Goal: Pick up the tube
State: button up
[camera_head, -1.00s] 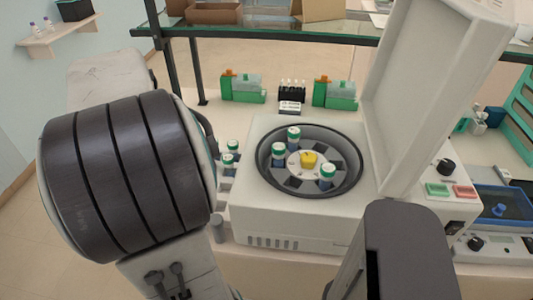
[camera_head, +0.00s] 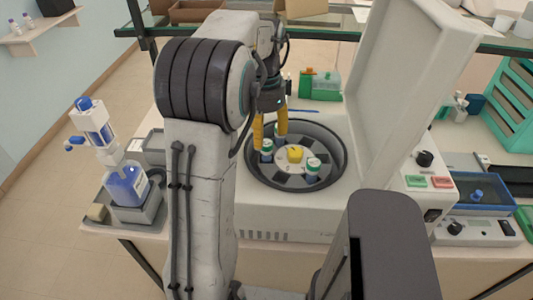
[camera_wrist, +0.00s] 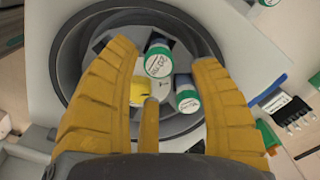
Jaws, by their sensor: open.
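Several tubes with white-topped green caps stand in the round rotor of the open centrifuge (camera_head: 345,165). In the wrist view one capped tube (camera_wrist: 158,62) lies between the spread yellow fingertips of my gripper (camera_wrist: 163,56), apart from both. A second tube (camera_wrist: 187,97) is beside it, nearer the right finger. In the head view my gripper (camera_head: 269,122) is over the left rear of the rotor, pointing down. A tube (camera_head: 267,153) shows just below the fingers, and another tube (camera_head: 312,170) stands at the front right. My gripper is open and empty.
A yellow knob (camera_head: 295,154) sits at the rotor's centre. The raised centrifuge lid (camera_head: 405,90) stands to the right. A green-and-orange box (camera_head: 320,84) is behind. A blue-capped bottle (camera_head: 126,184) stands at the left. My arm hides the area left of the centrifuge.

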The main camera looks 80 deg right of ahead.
aim_at(266, 152)
jog(key=shift+s+f+p, duration=0.15)
jog(key=shift+f+p, duration=0.25)
jog(key=shift+f, duration=3.1)
jog(key=c, duration=1.1)
